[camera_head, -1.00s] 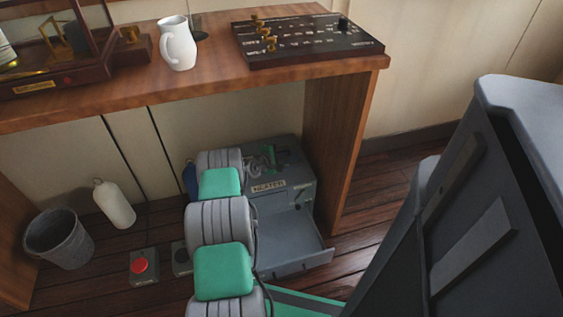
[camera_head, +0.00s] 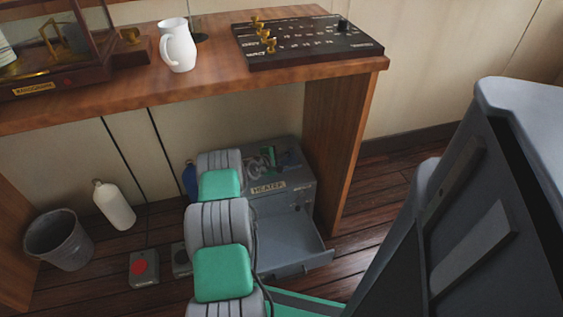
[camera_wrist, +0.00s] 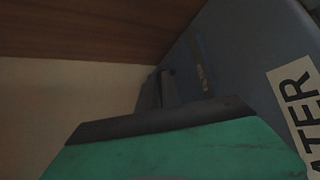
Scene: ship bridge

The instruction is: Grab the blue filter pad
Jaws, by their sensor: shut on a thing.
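I cannot pick out a blue filter pad for certain in either view. In the head view, a grey heater (camera_head: 268,188) stands on the floor under the wooden desk, with its front tray (camera_head: 290,243) open. In the wrist view, the heater's blue-grey side (camera_wrist: 255,55) fills the right, with part of its label. My gripper (camera_wrist: 155,90) shows there as dark fingers close to that side, past a dark bar and green surface of mine. The fingers are shut; what is between them is too dark to make out. My grey and green arm hides part of the heater.
The desk (camera_head: 150,95) overhangs the heater, and its side panel (camera_head: 340,150) stands close on the right. A blue rounded thing (camera_head: 190,178) shows beside my arm. A white bottle (camera_head: 113,204), a bin (camera_head: 59,238) and a red-button box (camera_head: 143,268) are on the floor at left.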

